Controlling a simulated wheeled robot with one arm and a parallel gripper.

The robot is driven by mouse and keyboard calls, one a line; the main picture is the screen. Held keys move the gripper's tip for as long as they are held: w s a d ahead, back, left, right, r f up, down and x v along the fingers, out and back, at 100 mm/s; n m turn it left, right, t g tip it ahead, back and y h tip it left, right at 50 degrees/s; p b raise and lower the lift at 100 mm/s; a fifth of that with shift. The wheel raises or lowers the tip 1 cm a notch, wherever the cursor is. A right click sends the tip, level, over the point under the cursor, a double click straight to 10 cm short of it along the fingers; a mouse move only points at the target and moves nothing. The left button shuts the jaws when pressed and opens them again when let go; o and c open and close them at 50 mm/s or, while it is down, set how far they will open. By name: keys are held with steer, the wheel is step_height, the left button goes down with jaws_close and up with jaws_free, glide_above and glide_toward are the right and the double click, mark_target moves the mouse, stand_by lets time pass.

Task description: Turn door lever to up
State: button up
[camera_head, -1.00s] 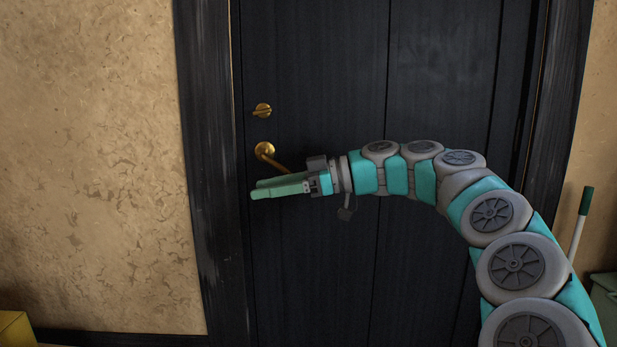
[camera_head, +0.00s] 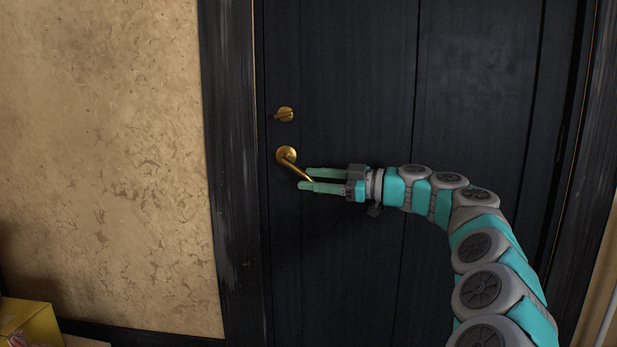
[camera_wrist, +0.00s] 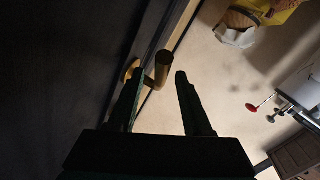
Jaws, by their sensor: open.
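The brass door lever (camera_head: 297,168) is on the left side of the dark door (camera_head: 345,75). It slopes down to the right from its round rosette. My gripper (camera_head: 304,178) is open at the lever, with one finger above and one below the lever's lower end in the head view. In the wrist view the lever (camera_wrist: 162,68) shows near the fingertips, between the two open fingers (camera_wrist: 160,78). The lever's far tip is partly hidden by the fingers in the head view. I cannot tell whether a finger touches it.
A brass thumb-turn (camera_head: 284,114) sits above the lever. The dark door frame (camera_head: 232,170) and a tan clay wall (camera_head: 105,150) are to the left. A yellow box (camera_head: 30,322) stands at the lower left.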

steer(key=shift+x, duration=0.8)
steer(key=shift+c, duration=0.3)
jaws_close()
stand_by(0.5)
